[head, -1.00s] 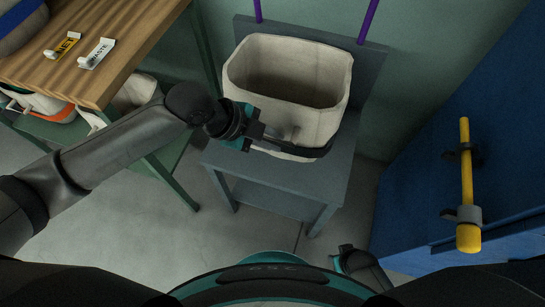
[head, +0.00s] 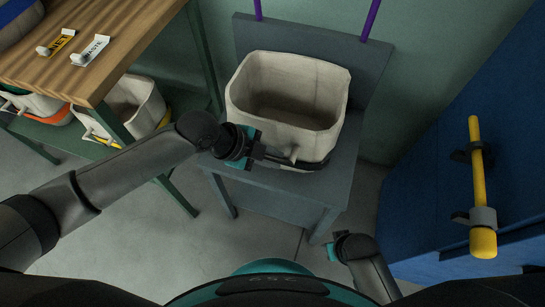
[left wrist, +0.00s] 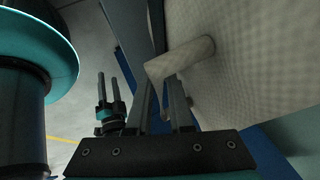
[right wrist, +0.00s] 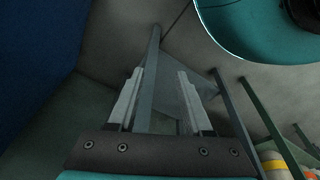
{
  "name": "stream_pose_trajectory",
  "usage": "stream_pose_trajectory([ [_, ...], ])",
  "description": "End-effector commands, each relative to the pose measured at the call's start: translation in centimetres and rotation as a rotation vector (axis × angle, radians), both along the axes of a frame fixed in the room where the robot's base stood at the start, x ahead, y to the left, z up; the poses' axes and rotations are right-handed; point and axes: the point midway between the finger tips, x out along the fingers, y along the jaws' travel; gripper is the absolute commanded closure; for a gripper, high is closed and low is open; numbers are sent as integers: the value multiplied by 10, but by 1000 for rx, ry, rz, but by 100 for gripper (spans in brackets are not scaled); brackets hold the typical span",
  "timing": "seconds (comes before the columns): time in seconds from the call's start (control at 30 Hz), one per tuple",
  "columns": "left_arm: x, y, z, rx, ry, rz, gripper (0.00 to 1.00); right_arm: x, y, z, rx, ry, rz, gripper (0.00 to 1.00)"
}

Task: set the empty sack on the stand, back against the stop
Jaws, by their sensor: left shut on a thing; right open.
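The empty cream sack (head: 245,115) is upright and open-topped over the blue-grey stand (head: 340,185), with a dark band around its base. It looks set down on the seat, though its underside is hidden. The stand's upright back panel (head: 370,60) is behind it, and the sack hides whether its back touches that panel. My left gripper (head: 285,157) is at the sack's front, shut on its short cream handle (left wrist: 180,60), seen closely in the left wrist view. My right gripper (head: 335,248) is open and empty, low in front of the stand; its fingers (right wrist: 158,90) show apart in the right wrist view.
Other sacks, one with a yellow band (head: 125,105), are on the shelf below. A blue door (head: 430,130) with a yellow bar handle (head: 476,170) is at right. Some floor is clear in front.

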Motion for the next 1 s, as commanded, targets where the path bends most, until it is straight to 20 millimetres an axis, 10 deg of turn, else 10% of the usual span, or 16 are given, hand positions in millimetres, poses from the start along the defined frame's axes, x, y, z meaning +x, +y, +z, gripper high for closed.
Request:
stream_pose_trajectory([
  [0.2, 0, 1, -1, 2, 2, 2, 100, 0, 0, 1, 0, 2, 0, 50],
  [0.23, -1, 1, -2, 4, 5, 2, 79, 0, 0, 1, 0, 1, 0, 50],
  [0.5, 0, 1, -1, 3, 3, 1, 51, 0, 0, 1, 0, 1, -1, 50],
  [1.0, -3, 10, 12, 2, 1, 2, 51, -6, -5, -10, -7, 6, 2, 50],
])
